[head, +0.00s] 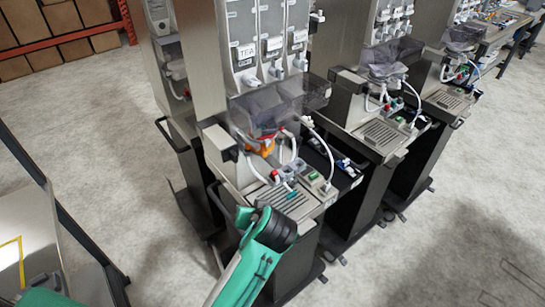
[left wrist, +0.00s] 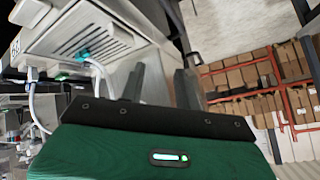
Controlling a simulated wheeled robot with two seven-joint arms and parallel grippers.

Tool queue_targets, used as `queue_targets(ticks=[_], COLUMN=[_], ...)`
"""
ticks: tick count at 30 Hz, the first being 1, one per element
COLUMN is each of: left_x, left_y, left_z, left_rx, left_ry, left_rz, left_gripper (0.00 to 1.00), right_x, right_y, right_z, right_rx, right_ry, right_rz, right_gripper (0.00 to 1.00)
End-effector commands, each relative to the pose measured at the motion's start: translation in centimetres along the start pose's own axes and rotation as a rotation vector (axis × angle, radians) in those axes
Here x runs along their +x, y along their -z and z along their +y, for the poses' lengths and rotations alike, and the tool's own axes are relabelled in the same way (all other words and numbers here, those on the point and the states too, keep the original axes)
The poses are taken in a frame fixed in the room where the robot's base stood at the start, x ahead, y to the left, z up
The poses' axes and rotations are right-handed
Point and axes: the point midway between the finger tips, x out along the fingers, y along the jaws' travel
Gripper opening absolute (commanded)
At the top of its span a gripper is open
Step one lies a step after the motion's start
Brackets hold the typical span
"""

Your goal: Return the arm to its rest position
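My green arm (head: 250,262) rises from the bottom of the head view to a dark joint just in front of the nearest dispenser (head: 245,175). The fingers there are mostly hidden or too small to make out. In the left wrist view, my left gripper (left wrist: 158,78) has its two dark fingers apart, with nothing seen between them. The dispenser's slotted drip tray (left wrist: 95,38) is close by, up and to the left of the fingers. My right gripper is in neither view.
More dispensers (head: 385,115) stand in a row to the right. The head view shows open grey floor (head: 90,115) at left and a dark-framed table (head: 40,225) at lower left. Boxes on red shelving (left wrist: 240,80) stand farther away.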

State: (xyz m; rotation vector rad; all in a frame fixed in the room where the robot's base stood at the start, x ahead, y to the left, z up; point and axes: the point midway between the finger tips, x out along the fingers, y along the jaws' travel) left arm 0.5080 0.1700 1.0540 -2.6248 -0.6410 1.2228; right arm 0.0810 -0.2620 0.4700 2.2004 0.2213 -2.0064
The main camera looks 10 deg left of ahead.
Motion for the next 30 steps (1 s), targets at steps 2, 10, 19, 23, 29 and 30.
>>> queue_targets(ticks=[2, 10, 19, 23, 29, 30], left_x=[0.0, 0.8, -0.7, -2.0, -3.9, -4.3], left_y=[0.0, -5.0, -15.9, -18.4, -21.1, -21.5], left_z=[0.0, -1.6, -6.0, -7.3, -9.0, -9.3], left_rx=[0.000, 0.052, 0.173, 0.208, 0.249, 0.257], left_ry=[0.000, -0.078, -0.308, -0.378, -0.460, -0.475], left_rz=[0.000, -0.093, -0.266, -0.300, -0.330, -0.334], left_gripper=[0.33, 0.33, 0.33, 0.33, 0.33, 0.33], right_x=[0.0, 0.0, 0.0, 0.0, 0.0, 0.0], right_y=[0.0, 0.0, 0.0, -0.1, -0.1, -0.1], right_z=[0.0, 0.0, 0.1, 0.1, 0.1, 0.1], right_rx=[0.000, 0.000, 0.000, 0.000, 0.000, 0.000], right_ry=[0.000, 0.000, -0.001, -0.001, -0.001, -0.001], right_rz=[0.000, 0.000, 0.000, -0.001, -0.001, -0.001], right_gripper=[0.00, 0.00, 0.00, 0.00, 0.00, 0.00])
